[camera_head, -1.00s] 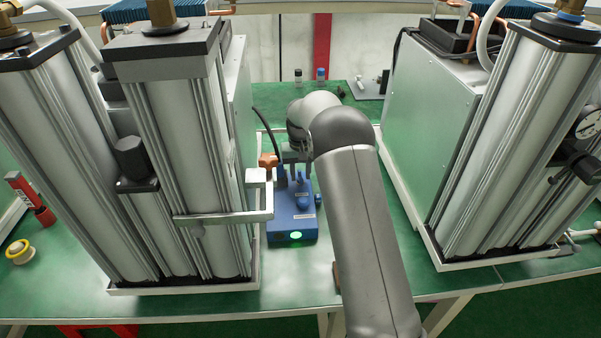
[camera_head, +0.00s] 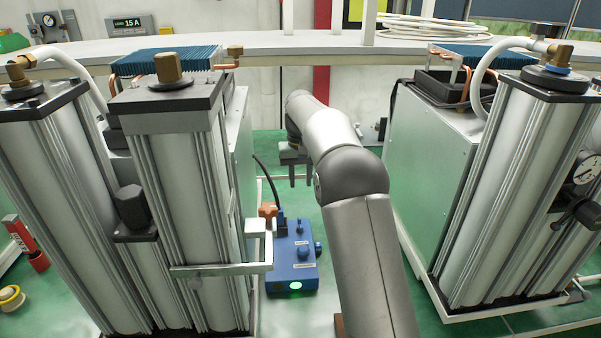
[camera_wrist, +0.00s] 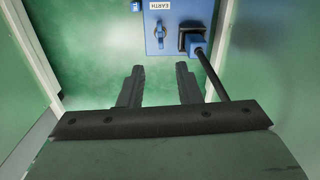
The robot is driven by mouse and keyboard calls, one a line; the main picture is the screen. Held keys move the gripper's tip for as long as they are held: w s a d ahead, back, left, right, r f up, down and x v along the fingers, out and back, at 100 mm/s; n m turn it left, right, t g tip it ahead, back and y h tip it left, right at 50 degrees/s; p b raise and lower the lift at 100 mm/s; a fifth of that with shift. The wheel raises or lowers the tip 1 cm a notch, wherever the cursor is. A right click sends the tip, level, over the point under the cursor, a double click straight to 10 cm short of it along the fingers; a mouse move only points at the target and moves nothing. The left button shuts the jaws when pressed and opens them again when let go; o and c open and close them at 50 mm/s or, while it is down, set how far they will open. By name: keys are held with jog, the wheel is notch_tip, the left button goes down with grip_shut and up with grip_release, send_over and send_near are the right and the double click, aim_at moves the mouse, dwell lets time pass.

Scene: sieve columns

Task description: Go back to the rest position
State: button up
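My gripper (camera_head: 292,172) hangs between the two column units, above the green table, behind the blue box in the head view. In the wrist view my gripper (camera_wrist: 160,88) has its two fingers apart with nothing between them. The blue box (camera_head: 291,262) stands on the table with a lit green light on its front, and a black cable with a blue plug enters it. The wrist view shows the box (camera_wrist: 178,28) beyond the fingertips, apart from them, with an "EARTH" label and a small switch.
Tall silver columns stand at left (camera_head: 175,200) and right (camera_head: 525,160), flanking my arm. A metal bracket (camera_head: 225,268) juts from the left columns near the blue box. A yellow ring (camera_head: 11,298) and a red cylinder (camera_head: 38,261) lie at far left. A white shelf edge (camera_head: 290,44) runs behind.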

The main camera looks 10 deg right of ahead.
jog(key=shift+r, duration=0.9)
jog(key=s+r, duration=0.3)
jog(key=s, duration=1.6)
jog(key=s+f, duration=0.4)
jog(key=s, duration=0.7)
jog(key=s+f, duration=0.4)
jog(key=s, duration=0.8)
jog(key=shift+s+a+f+n, duration=0.3)
jog(key=shift+a+n, duration=0.05)
jog(key=shift+n, duration=0.05)
